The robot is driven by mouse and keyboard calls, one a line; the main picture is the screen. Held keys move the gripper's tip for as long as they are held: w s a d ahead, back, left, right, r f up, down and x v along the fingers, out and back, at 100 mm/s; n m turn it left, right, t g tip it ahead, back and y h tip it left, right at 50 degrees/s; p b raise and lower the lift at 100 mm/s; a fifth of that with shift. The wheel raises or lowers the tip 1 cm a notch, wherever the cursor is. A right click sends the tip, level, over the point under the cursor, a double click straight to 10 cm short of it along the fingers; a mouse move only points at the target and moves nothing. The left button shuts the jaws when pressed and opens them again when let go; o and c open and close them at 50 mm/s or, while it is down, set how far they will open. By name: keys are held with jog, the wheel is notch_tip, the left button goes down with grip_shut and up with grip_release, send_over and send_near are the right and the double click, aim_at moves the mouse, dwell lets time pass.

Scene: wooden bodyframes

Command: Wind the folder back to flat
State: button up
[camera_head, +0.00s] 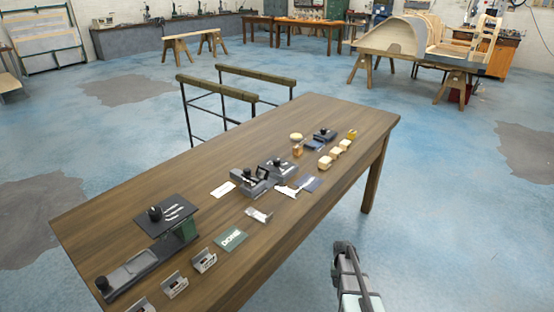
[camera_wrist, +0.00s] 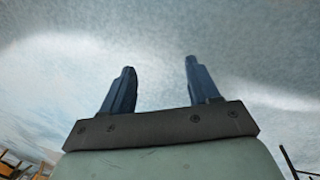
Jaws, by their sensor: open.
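I cannot tell for certain which thing is the folder. A device at the near left of the table has a long grey base (camera_head: 135,272) with a black knob at its left end. A dark flat plate (camera_head: 180,212) with white marks and a black knob sits raised over a green block at its right end. Two smaller grey devices with black parts, one left (camera_head: 250,184) and one right (camera_head: 284,170), stand mid-table. My gripper (camera_head: 345,247) is off the table's right side, apart from everything. The wrist view shows its two fingers (camera_wrist: 160,82) apart with nothing between them.
The wooden table (camera_head: 335,112) also holds a green card (camera_head: 231,239), several small grey holders (camera_head: 204,261), pale blocks (camera_head: 325,162), a round-topped piece (camera_head: 297,139) and a white card (camera_head: 222,190). Two padded stands (camera_head: 240,92) are behind it. The floor around my gripper is clear.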

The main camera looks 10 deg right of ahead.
jog(key=w+d+r+m+t+h, duration=0.3)
jog(key=w+d+r+m, duration=0.1)
jog(key=w+d+r, duration=1.9)
jog(key=w+a+r+m, duration=0.1)
jog(key=w+a+r, duration=0.1)
jog(key=w+r, duration=0.45)
jog(key=w+a+r+y, duration=0.1)
jog(key=a+r, duration=0.3)
jog(key=a, duration=0.2)
jog(key=w+a+r+m, duration=0.1)
jog(key=w+a+r, duration=0.1)
jog(key=a+r, duration=0.2)
jog(key=w+a+r+y, duration=0.1)
jog(key=a+r, duration=0.3)
jog(key=a, duration=0.4)
jog(key=shift+w+a+r+m+y, duration=0.1)
jog(key=shift+w+a+m+y, duration=0.25)
jog(key=shift+w, duration=0.35)
jog(key=w+a+r, duration=0.1)
jog(key=a+r, duration=0.4)
jog(key=a, duration=0.6)
notch_tip(320, 180, up, 6)
jog(key=m+g+y, duration=0.1)
jog(key=g+y, duration=0.1)
send_over(277, 159)
notch_tip(277, 159, down, 13)
jog(key=shift+s+r, duration=0.1)
